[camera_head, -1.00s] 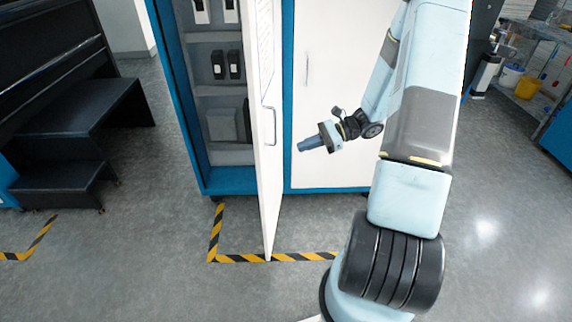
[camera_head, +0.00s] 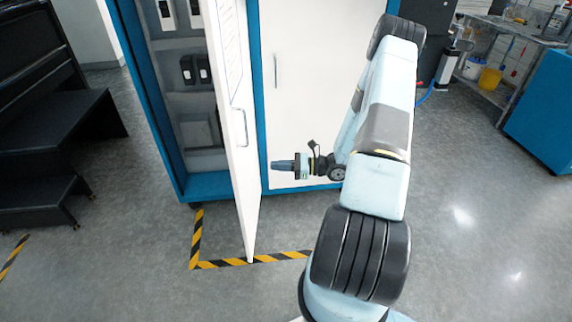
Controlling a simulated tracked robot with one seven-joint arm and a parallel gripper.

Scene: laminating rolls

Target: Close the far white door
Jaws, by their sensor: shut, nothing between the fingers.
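A blue-framed cabinet (camera_head: 182,188) stands ahead with two white doors. The left white door (camera_head: 240,170) is swung open toward me and seen nearly edge-on; it has a metal handle (camera_head: 242,124). The right white door (camera_head: 310,70) is shut flat against the cabinet, with its own handle (camera_head: 276,70). My gripper (camera_head: 274,165) is shut and empty, pointing left. In the picture it lies just right of the open door, in front of the shut door's lower part. I cannot tell whether it touches the open door.
Dark boxes (camera_head: 194,69) stand on the open cabinet's shelves. Black steps (camera_head: 60,150) stand at the left. Yellow-black tape (camera_head: 196,235) marks the floor in front of the cabinet. A workbench with a yellow bucket (camera_head: 490,78) is at the back right. The right floor is clear.

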